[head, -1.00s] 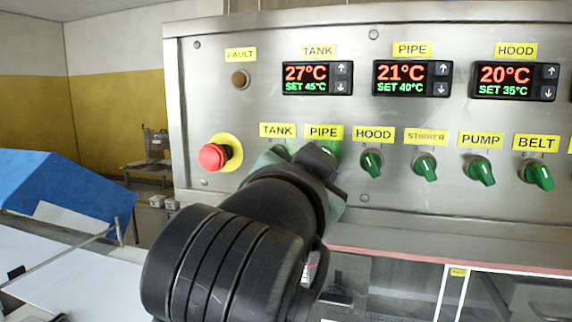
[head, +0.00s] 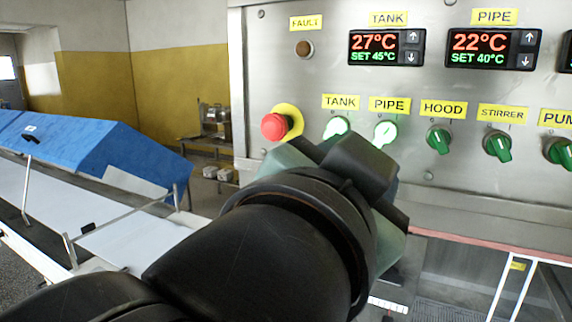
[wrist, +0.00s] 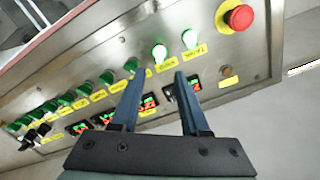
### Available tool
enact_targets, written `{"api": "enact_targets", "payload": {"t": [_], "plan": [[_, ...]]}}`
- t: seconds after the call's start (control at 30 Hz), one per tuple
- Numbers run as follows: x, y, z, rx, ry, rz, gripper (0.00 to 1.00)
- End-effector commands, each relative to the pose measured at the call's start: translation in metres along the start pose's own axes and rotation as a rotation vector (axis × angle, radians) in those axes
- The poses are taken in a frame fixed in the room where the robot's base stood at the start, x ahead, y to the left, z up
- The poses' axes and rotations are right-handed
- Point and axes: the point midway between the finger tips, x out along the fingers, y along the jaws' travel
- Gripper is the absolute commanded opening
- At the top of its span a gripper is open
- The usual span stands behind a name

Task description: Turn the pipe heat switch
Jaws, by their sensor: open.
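The pipe heat switch (head: 384,132) is a knob under the yellow PIPE label on the steel panel. It glows bright white-green, and its handle looks close to upright. In the wrist view the glowing pipe switch (wrist: 159,53) shows beyond the gap between my fingertips. My gripper (wrist: 159,68) is open and empty, with its fingers apart and seemingly short of the panel. In the head view my wrist and gripper body sit just below the switch, and the fingertips are hidden. The PIPE display (head: 491,48) reads 22°C, SET 40°C.
The lit TANK switch (head: 336,127) is just left of the pipe switch, with the red stop button (head: 275,126) beyond it. The unlit HOOD switch (head: 438,139) is to the right. A conveyor with a blue cover (head: 90,150) stands at left.

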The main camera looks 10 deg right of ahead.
Motion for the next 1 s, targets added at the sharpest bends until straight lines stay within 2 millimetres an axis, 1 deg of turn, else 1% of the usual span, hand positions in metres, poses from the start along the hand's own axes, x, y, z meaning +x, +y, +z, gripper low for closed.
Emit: {"api": "enact_targets", "payload": {"t": [0.03, 0.1, 0.23, 0.37, 0.67, 0.77, 0.87, 0.9, 1.0], "plan": [[-0.009, -0.001, 0.0, 0.002, 0.0, -0.004, 0.45], [-0.019, -0.001, -0.001, 0.001, 0.0, -0.003, 0.45], [-0.03, -0.001, 0.0, 0.0, -0.001, -0.001, 0.45], [-0.034, 0.0, 0.0, 0.0, -0.001, 0.001, 0.45], [-0.033, -0.002, -0.002, -0.009, 0.011, -0.011, 0.45], [-0.03, -0.015, -0.013, -0.064, 0.082, -0.083, 0.45], [-0.033, -0.041, -0.029, -0.159, 0.209, -0.226, 0.45], [-0.036, -0.053, -0.035, -0.195, 0.265, -0.295, 0.45], [-0.051, -0.08, -0.044, -0.26, 0.395, -0.461, 0.45]]}}
